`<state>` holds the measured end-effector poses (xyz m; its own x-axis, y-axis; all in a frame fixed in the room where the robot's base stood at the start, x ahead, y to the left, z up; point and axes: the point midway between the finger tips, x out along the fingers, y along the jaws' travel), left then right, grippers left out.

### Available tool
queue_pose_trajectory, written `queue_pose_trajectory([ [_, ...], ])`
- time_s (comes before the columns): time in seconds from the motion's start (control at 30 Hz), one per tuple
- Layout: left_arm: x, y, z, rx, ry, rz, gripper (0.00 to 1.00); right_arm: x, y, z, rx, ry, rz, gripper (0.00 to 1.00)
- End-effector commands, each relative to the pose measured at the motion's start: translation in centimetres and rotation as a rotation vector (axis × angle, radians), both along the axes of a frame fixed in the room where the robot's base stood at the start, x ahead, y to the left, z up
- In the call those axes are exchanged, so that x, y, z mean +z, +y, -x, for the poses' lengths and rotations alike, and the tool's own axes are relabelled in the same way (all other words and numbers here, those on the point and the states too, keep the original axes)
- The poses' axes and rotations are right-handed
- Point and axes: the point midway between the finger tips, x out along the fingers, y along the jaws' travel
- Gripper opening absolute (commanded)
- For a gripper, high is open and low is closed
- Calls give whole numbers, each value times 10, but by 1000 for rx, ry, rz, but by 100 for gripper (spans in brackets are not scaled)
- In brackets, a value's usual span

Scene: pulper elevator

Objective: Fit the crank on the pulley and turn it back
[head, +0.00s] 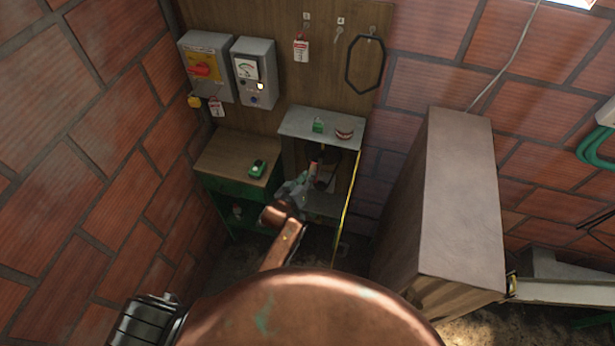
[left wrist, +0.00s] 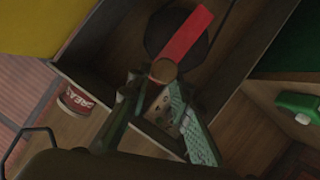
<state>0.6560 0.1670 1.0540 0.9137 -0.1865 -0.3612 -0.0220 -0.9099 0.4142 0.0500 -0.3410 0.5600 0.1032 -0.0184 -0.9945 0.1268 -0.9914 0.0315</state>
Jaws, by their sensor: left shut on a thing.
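The crank is a red bar (left wrist: 185,45) with a round tan knob (left wrist: 163,70) at its near end. In the left wrist view the bar lies across a dark, many-sided pulley (left wrist: 158,30) inside a wooden housing. I cannot tell whether it is seated on the hub. My left gripper (left wrist: 153,84) is shut on the crank at the knob end. In the head view the left gripper (head: 305,182) reaches into the open cabinet (head: 300,118), and only a bit of red crank (head: 313,165) shows there. The pulley is mostly in shadow. My right gripper is not in view.
A green object (head: 258,169) lies on the bench to the left. Switch boxes (head: 206,68) and a dark belt loop (head: 349,62) hang on the board. A tall box (head: 462,190) stands right.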

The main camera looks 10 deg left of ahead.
Motion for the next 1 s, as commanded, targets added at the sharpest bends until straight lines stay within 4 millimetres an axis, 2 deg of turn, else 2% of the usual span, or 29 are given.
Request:
queue_pose_trajectory([
  [1.0, 2, -1, -9, -4, -5, 3, 0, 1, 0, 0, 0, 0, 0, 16],
])
